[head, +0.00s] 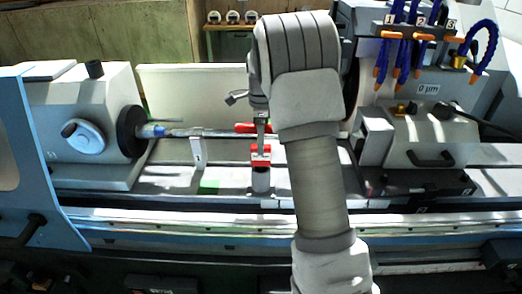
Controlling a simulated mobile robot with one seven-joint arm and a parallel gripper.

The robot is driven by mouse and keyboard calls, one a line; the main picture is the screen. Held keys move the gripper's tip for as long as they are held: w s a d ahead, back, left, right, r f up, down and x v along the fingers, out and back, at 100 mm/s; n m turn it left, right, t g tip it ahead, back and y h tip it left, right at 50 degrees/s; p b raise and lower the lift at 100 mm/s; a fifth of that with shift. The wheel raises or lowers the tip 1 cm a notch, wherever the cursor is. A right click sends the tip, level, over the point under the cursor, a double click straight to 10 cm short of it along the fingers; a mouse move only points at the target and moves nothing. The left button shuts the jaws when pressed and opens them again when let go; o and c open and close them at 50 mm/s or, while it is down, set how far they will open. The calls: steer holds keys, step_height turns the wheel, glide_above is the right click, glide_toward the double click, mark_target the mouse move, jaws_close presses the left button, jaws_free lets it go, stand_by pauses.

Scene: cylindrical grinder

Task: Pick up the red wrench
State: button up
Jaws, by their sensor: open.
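A red elongated piece (246,127), which looks like the red wrench, lies roughly level behind my gripper. My arm hides its right part. Just below the fingertips is a second red piece (261,161) on a short grey cylinder. I cannot tell whether this piece is part of the wrench, or whether the fingers touch it.
A headstock (90,120) with a black disc stands at left; a thin bar runs right from it. A white bracket (198,152) stands beside the cylinder. The grey unit (425,135) and blue hoses (400,60) are at right. The rail (180,222) crosses in front.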

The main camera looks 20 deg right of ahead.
jaws_close()
steer(key=shift+r, duration=0.1)
stand_by(1.2)
